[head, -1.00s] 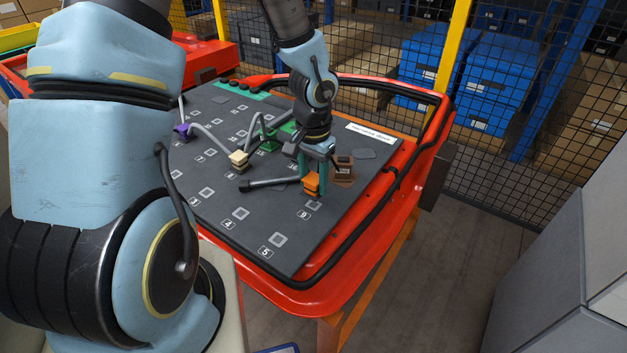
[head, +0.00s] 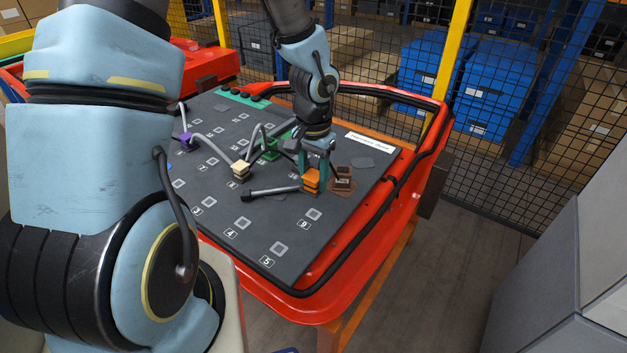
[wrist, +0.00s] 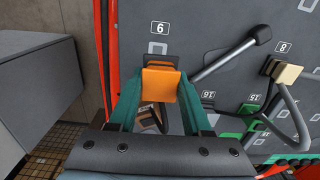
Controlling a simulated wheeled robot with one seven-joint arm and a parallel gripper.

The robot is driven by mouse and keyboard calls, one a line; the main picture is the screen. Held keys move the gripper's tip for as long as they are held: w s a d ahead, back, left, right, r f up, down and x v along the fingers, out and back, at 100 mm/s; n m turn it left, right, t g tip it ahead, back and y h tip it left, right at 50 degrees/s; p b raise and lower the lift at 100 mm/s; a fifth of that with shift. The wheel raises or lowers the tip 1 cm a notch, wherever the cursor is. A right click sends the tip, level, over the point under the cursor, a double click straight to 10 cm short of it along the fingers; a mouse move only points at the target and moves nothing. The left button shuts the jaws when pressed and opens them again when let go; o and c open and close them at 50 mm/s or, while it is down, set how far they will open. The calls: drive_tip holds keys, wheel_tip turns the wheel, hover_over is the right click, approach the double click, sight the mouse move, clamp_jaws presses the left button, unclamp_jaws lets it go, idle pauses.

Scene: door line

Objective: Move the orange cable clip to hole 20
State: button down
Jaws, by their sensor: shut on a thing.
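The orange cable clip (head: 312,180) is between the fingers of my gripper (head: 314,170), over the dark board (head: 212,230). My gripper is shut on it. In the wrist view the orange clip (wrist: 160,84) sits between my green fingertips (wrist: 158,92), close to the square hole marked 9, whose label is upside down there. I cannot tell how far the clip is above the board. A brown clip (head: 343,178) stands just right of it. I cannot make out a label 20 in either view.
A dark cable end (head: 270,191) lies left of the orange clip. A cream clip (head: 240,168), a green clip (head: 270,150) and a purple clip (head: 186,139) with grey cables stand farther left. A red rim (head: 437,150) with black cable borders the board. Holes 4 and 5 are clear.

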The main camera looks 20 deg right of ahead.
drive_tip(key=w+d+n+b, duration=0.2)
drive_tip(key=w+d+n, duration=0.4)
drive_tip(key=w+n, duration=0.45)
drive_tip(key=w+d+n+b, duration=0.3)
drive_tip(key=w+d+n, duration=0.3)
drive_tip(key=w, duration=0.8)
drive_tip(key=shift+n, duration=0.55)
drive_tip(key=f, duration=0.1)
drive_tip(key=f+b, duration=0.2)
drive_tip(key=f, duration=0.1)
drive_tip(key=shift+a+f, duration=0.1)
drive_tip(key=shift+a, duration=0.25)
drive_tip(key=shift+f+b, duration=0.35)
drive_tip(key=shift+f, duration=0.5)
drive_tip(key=shift+f, duration=0.5)
drive_tip(key=shift+f+b, duration=0.4)
drive_tip(key=shift+f, duration=0.05)
drive_tip(key=shift+f, duration=0.15)
